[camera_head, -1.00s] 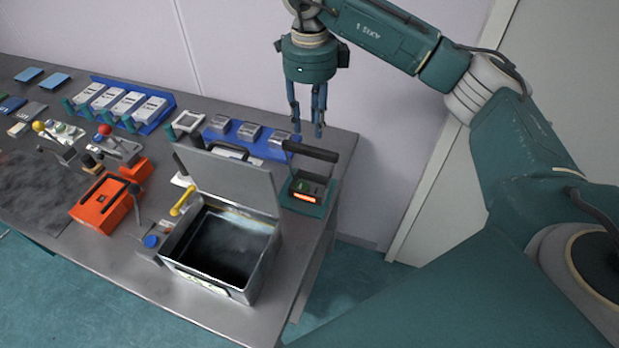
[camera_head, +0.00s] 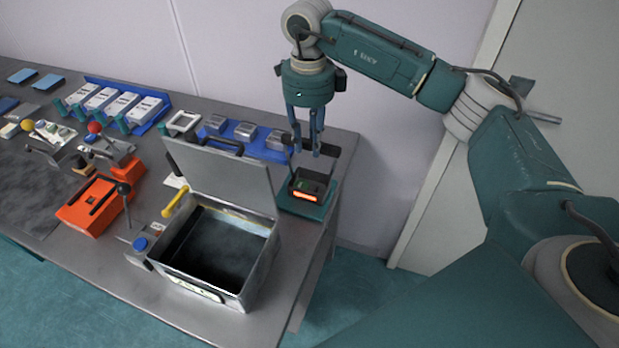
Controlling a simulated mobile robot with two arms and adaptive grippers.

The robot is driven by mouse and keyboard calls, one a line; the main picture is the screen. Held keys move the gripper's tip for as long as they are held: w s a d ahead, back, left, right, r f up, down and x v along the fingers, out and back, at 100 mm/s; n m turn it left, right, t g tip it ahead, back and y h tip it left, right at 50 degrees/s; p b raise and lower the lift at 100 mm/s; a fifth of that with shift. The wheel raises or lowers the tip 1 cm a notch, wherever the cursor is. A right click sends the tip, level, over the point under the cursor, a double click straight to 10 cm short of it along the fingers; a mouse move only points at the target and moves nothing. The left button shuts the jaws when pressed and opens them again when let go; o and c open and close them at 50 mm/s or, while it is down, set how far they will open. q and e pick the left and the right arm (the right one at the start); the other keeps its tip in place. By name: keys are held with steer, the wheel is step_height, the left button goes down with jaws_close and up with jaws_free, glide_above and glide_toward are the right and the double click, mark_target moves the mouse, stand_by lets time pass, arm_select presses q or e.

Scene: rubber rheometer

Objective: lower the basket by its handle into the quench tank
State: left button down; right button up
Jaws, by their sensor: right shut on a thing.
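The basket (camera_head: 310,186) is a small dark frame with a glowing orange piece in it. It is at a teal stand (camera_head: 303,208) near the table's right end; whether it touches the stand I cannot tell. Its dark bar handle (camera_head: 325,149) stands above it. My right gripper (camera_head: 305,148) points down and is shut on this handle, over the basket. The quench tank (camera_head: 255,277) is an open metal box left of and nearer than the basket, with dark liquid inside and its lid (camera_head: 222,178) raised. My left gripper is not in view.
A yellow lever (camera_head: 175,202) is on the tank's left side. An orange case (camera_head: 88,207) and a block with a blue button (camera_head: 140,244) stand left of the tank. A blue rack (camera_head: 270,150) lies behind the lid. The raised lid stands close to the basket.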

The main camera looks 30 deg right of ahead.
steer(key=shift+s+r, duration=0.1)
steer(key=shift+r, duration=0.05)
jaws_close()
steer(key=shift+s+a+r, duration=0.1)
steer(key=shift+r, duration=0.2)
steer(key=shift+r+p, duration=0.95)
steer(key=shift+r, duration=0.45)
